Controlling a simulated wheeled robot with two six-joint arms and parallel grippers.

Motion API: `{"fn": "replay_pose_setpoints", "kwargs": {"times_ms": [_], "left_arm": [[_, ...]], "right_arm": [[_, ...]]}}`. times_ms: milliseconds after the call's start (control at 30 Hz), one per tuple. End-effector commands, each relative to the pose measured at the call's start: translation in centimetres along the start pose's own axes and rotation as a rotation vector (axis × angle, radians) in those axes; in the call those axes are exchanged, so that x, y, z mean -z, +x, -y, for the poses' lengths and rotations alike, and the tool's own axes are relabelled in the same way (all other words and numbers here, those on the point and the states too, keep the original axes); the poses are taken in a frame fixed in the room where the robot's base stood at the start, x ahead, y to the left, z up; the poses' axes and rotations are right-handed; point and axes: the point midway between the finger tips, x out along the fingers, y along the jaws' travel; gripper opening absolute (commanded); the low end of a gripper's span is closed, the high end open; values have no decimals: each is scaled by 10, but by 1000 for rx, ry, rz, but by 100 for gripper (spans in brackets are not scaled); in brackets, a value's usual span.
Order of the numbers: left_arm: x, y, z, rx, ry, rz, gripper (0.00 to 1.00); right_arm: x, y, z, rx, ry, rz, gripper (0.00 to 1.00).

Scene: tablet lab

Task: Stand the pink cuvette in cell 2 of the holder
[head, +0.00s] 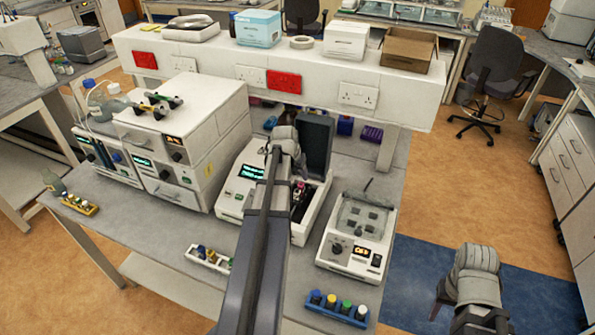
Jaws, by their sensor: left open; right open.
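A small pink-red patch, which looks like the pink cuvette (298,188), shows in the open compartment of a white instrument (238,188) with a raised dark lid (317,140). The cuvette holder appears to be in this compartment. Its cells are too small and too covered to tell apart. My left gripper (299,184) is open and points down over the compartment, right at the pink patch. I cannot tell whether it touches it. My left arm hides the instrument's middle. My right gripper (440,298) is open and empty at lower right, over the floor, away from the bench.
A second white device (354,240) stands right of the instrument. A rack of coloured-cap bottles (337,310) lies at the front edge, and a small vial rack (207,259) left of my arm. Stacked white units (185,140) stand at left; a shelf (210,62) runs behind.

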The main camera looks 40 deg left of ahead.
Motion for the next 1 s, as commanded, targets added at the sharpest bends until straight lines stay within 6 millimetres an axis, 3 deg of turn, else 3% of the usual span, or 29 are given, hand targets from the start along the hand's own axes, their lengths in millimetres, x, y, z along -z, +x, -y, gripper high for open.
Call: {"fn": "replay_pose_setpoints", "kwargs": {"times_ms": [333,433,567,667,800,1000], "left_arm": [[0,-1,-2,-1,2,1,59],[-4,-1,-23,-12,25,15,59],[-22,-4,-94,-44,105,71,59],[-49,-11,-164,-68,190,133,59],[-98,-26,-247,-83,311,219,59],[-177,-56,-331,-68,476,324,59]], "right_arm": [[0,0,0,0,0,0,50],[0,0,0,0,0,0,50],[0,0,0,0,0,0,50],[0,0,0,0,0,0,50],[0,0,0,0,0,0,50],[0,0,0,0,0,0,50]]}}
